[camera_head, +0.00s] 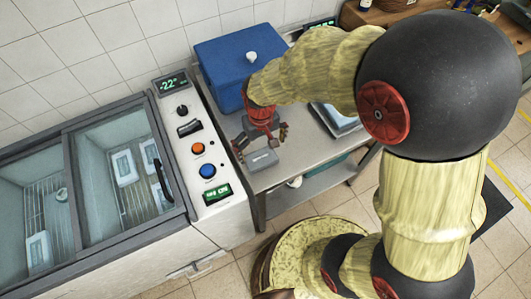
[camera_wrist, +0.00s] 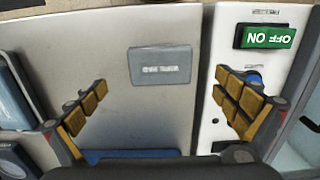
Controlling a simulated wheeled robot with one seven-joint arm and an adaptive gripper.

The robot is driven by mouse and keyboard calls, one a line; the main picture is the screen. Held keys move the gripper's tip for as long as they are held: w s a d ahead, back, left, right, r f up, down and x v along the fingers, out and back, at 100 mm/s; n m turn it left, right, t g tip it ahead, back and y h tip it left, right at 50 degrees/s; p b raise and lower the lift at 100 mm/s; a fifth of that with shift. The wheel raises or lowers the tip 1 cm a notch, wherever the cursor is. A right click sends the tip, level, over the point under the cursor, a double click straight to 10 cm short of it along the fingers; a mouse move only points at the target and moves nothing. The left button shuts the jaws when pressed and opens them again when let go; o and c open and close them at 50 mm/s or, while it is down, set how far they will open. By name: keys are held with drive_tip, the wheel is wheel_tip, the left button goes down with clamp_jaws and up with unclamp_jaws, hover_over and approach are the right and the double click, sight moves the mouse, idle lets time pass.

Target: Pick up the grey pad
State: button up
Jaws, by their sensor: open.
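The grey pad (camera_head: 264,161) is a small flat rounded rectangle lying on the metal table near its front left edge. It also shows in the wrist view (camera_wrist: 160,65), flat on the bare metal, with a pale unreadable label. My gripper (camera_head: 261,138) is open and empty, just behind and above the pad in the head view. In the wrist view, my gripper's two padded fingers (camera_wrist: 158,100) are spread wide, with the pad between and beyond them, not touched by either finger.
A blue box (camera_head: 222,60) with a white knob stands at the table's back. A freezer (camera_head: 75,190) with a control panel (camera_head: 192,140) adjoins the table's left side. A tray-like item (camera_head: 338,118) lies to the right. Bare metal (camera_head: 285,178) surrounds the pad.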

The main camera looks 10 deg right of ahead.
sight(261, 157)
drive_tip(key=f, duration=0.2)
drive_tip(key=f+b, duration=0.1)
drive_tip(key=f, duration=0.2)
drive_tip(key=f+b, duration=0.1)
drive_tip(key=f, duration=0.1)
drive_tip(key=shift+w+a+f, duration=0.1)
drive_tip(key=shift+w+f, duration=0.1)
drive_tip(key=shift+w, duration=0.1)
drive_tip(key=shift+c, duration=0.3)
drive_tip(key=c, duration=1.1)
drive_tip(key=shift+c, duration=0.5)
drive_tip(key=shift+r, duration=0.1)
